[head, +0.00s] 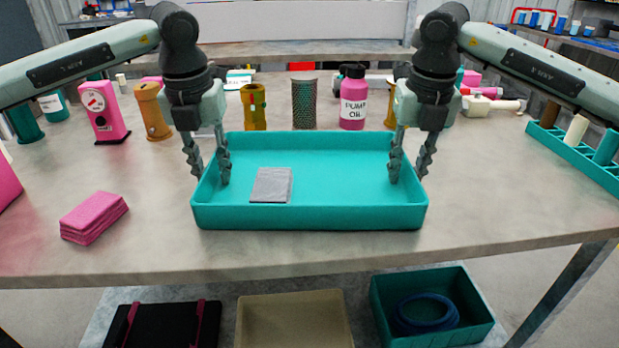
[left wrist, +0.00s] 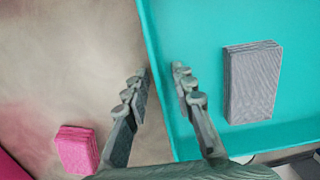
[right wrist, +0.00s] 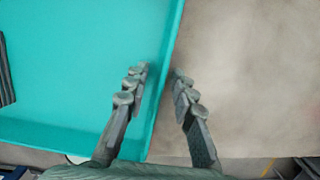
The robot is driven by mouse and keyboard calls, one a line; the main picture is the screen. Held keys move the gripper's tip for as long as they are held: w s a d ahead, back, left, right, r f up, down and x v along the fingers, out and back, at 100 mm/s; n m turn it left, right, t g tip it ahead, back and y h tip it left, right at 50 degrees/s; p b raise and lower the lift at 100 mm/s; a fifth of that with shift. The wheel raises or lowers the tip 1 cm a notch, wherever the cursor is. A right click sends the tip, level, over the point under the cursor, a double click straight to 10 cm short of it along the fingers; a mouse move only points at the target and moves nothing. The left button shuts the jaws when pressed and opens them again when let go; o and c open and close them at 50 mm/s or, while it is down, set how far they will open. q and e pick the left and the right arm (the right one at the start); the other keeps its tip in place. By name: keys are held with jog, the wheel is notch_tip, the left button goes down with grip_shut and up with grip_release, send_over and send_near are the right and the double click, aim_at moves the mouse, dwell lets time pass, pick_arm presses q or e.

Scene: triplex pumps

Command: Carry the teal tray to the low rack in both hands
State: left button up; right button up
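The teal tray (head: 310,217) rests on the grey workbench, with a folded grey cloth stack (head: 271,185) inside at its left. My left gripper (head: 208,180) straddles the tray's left wall, one finger outside and one inside. The left wrist view shows the wall (left wrist: 158,120) between its fingers with a gap left. My right gripper (head: 409,178) straddles the right wall the same way, as the right wrist view shows (right wrist: 160,70). Both grippers look open, not closed on the wall. No thing is clearly identifiable as the low rack.
A pink cloth stack (head: 94,217) lies left of the tray. A pink gauge block (head: 103,110), brass-coloured parts, a mesh cylinder (head: 304,103) and a pump oil bottle (head: 353,98) stand behind it. A teal divided holder (head: 575,155) is at right. Below the bench front are bins (head: 378,290).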

pick_arm(q)
grip_shut()
pick_arm(e)
grip_shut()
pick_arm(q)
jog(key=shift+r, duration=0.1)
pick_arm(e)
jog(key=shift+r, duration=0.1)
